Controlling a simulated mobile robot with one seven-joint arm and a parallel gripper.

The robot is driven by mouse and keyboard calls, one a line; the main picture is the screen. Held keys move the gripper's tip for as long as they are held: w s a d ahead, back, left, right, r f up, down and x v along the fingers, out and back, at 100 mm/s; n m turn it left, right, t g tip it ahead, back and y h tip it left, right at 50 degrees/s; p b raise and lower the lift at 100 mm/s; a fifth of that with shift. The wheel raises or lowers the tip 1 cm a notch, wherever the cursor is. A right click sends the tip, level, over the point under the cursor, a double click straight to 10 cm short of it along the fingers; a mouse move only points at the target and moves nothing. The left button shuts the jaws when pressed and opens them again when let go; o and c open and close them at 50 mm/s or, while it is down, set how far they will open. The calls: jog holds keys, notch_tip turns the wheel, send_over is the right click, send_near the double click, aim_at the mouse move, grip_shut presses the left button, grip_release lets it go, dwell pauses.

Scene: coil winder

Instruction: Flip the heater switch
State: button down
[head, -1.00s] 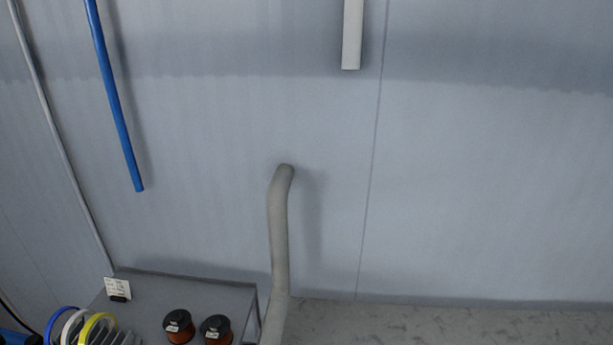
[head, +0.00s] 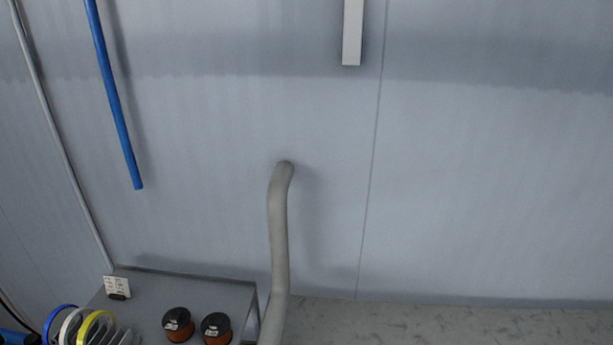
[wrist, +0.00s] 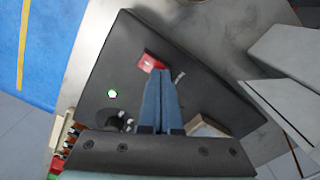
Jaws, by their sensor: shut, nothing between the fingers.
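In the wrist view, a dark sloping box (wrist: 95,75) carries a red switch (wrist: 149,62), which looks like the heater switch. A green lit round button (wrist: 112,94) is to its left. My gripper (wrist: 161,72) has its blue fingers together, with nothing between them. The fingertips are right at the lower right edge of the red switch and partly cover it; I cannot tell whether they touch it. Which way the switch is set is too small to tell. The head view shows neither my gripper nor the switch.
The box stands on a grey metal surface (wrist: 218,28). Pale grey blocks (wrist: 287,55) stand at the right. In the head view, a grey bench top (head: 165,290) holds two dark-capped copper spools (head: 178,324) and several coloured rings (head: 98,325). A grey hose (head: 279,230) rises beside it.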

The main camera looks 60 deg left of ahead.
jog(key=shift+f, duration=0.25)
notch_tip(320, 180, up, 7)
jog(key=p, duration=0.7)
jog(key=shift+r, duration=0.1)
dwell(0.7)
